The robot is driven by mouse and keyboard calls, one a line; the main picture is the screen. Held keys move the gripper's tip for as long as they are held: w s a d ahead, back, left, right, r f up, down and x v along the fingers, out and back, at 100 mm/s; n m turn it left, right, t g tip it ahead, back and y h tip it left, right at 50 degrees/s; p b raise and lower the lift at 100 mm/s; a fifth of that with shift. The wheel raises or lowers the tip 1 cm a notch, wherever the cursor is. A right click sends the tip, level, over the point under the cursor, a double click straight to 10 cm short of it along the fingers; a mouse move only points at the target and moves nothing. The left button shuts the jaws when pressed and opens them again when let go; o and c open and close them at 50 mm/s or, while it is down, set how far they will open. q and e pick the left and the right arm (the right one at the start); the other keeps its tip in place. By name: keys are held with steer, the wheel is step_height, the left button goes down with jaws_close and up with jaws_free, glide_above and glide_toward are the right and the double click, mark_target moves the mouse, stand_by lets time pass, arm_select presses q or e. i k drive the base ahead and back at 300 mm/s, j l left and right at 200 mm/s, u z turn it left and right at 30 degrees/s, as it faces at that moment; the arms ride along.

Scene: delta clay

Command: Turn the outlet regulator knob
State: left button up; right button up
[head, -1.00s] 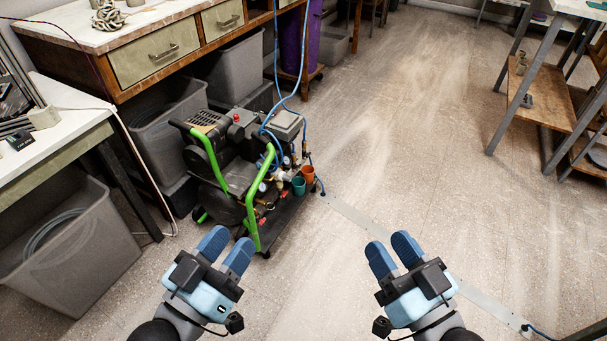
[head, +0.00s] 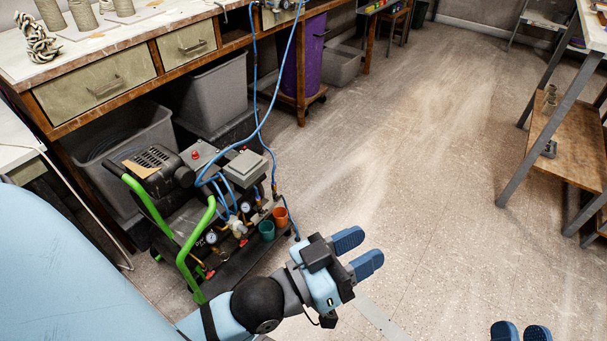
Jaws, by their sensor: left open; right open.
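The compressor (head: 190,200) stands on the floor at left in the head view, with a green tube frame, a red button on top and blue hoses. Small round gauges (head: 212,237) and brass fittings (head: 237,226) sit on its front side. The outlet regulator knob is too small to tell apart among them. My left gripper (head: 357,253) is open and empty, to the right of the compressor and apart from it, with its fingers pointing right. My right gripper (head: 520,332) shows only its open fingertips at the bottom right edge, far from the compressor.
A blue hose (head: 279,84) rises to the bench (head: 150,100) behind. Grey bins stand beneath the bench. A shelf rack (head: 566,140) stands at right. The middle floor is clear.

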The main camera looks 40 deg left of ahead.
mark_target(241, 229)
steer(key=i+l+u, duration=0.1)
steer(key=i, duration=0.35)
steer(key=i+l+u, duration=0.1)
steer(key=i, duration=0.4)
steer(key=i+l, duration=0.35)
steer(key=i+l+u, duration=0.1)
steer(key=u, duration=0.35)
steer(key=i+l+u, duration=0.2)
steer(key=u, duration=0.2)
steer(key=i+l+u, duration=0.25)
steer(key=u, duration=0.2)
steer(key=i+l+u, duration=0.2)
steer(key=u, duration=0.25)
steer(key=l+u, duration=0.85)
steer(key=i+l+u, duration=0.35)
steer(key=i+l, duration=0.15)
